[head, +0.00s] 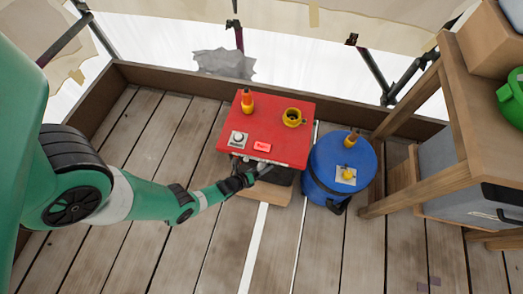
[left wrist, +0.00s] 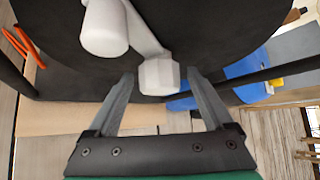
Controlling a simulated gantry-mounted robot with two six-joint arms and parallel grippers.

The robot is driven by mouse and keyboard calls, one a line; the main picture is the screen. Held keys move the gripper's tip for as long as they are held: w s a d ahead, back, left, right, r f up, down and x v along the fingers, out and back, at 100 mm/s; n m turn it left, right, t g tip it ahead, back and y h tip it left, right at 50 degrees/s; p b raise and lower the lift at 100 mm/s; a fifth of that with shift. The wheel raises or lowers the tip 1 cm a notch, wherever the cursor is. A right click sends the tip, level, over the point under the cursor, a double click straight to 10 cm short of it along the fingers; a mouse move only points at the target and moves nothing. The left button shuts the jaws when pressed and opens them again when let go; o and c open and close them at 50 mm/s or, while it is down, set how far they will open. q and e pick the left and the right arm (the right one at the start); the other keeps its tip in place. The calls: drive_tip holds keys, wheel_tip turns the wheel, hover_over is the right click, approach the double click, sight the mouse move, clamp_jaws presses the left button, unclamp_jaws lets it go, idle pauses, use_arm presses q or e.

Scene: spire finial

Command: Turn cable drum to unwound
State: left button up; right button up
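The cable drum shows in the left wrist view as a large dark round face (left wrist: 215,30). A pale crank on it has a cylindrical handle (left wrist: 104,28) and a faceted hub (left wrist: 158,75). In the head view, only a dark part (head: 282,176) shows below the red-topped box (head: 285,135). My left gripper (head: 262,170) is at the box's front side. In the left wrist view, its two fingers (left wrist: 163,90) are spread, with the hub between or just beyond their tips; contact cannot be told. The crank handle is up and left of the fingers. My right gripper is not in view.
A blue barrel (head: 325,185) stands close to the right of the box. A wooden shelf (head: 430,180) with a grey case stands farther right. An orange loop (left wrist: 22,45) is at the left in the left wrist view. Plank floor in front is clear.

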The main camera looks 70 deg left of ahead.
use_arm(q)
drive_tip(key=p+v, duration=0.7)
drive_tip(key=v, duration=0.4)
drive_tip(key=shift+s+r, duration=0.15)
drive_tip(key=shift+s, duration=0.15)
drive_tip(key=shift+d, duration=0.15)
